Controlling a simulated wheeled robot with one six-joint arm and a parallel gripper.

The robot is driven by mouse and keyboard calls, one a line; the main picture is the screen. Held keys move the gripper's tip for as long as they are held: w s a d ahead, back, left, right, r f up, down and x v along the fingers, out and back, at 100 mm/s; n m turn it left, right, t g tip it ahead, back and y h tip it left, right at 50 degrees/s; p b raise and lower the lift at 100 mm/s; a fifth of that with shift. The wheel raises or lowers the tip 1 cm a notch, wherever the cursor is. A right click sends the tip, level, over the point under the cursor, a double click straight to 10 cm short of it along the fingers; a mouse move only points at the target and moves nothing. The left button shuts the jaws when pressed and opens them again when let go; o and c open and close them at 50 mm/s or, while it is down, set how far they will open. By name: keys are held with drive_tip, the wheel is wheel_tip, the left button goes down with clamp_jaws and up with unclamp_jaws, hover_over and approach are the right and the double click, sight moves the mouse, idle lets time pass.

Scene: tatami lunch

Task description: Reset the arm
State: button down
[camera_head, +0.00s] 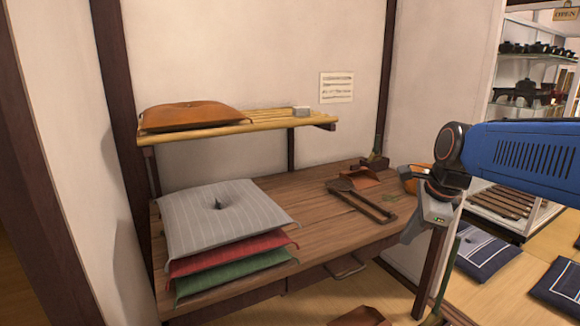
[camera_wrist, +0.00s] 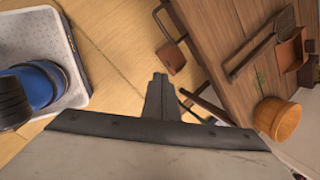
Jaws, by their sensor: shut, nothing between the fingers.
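My gripper (camera_head: 406,238) hangs from my blue arm at the right of the head view, in front of the right end of the wooden table. It points down and a little left. In the wrist view my gripper's fingers (camera_wrist: 160,77) are together, with nothing between them. Floor shows beyond the tips, and they appear apart from everything around them.
The wooden table (camera_head: 315,225) bears stacked cushions (camera_head: 180,225), a long-handled tool (camera_head: 362,200) and a wooden bucket (camera_wrist: 278,118). A shelf (camera_head: 265,122) is above. Floor cushions (camera_head: 484,252) lie right; a brown dustpan-like thing (camera_wrist: 172,57) is nearby.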

drive_tip(key=s+f+n, duration=0.5)
drive_tip(key=s+n, duration=0.4)
drive_tip(key=n, duration=0.1)
drive_tip(key=s+f+n+h, duration=0.1)
drive_tip(key=s+f+n, duration=0.4)
drive_tip(key=s+n, duration=0.5)
drive_tip(key=shift+d+n+t, duration=0.3)
drive_tip(key=shift+n+t, duration=0.1)
drive_tip(key=shift+n, duration=0.3)
drive_tip(key=shift+s+r, duration=0.1)
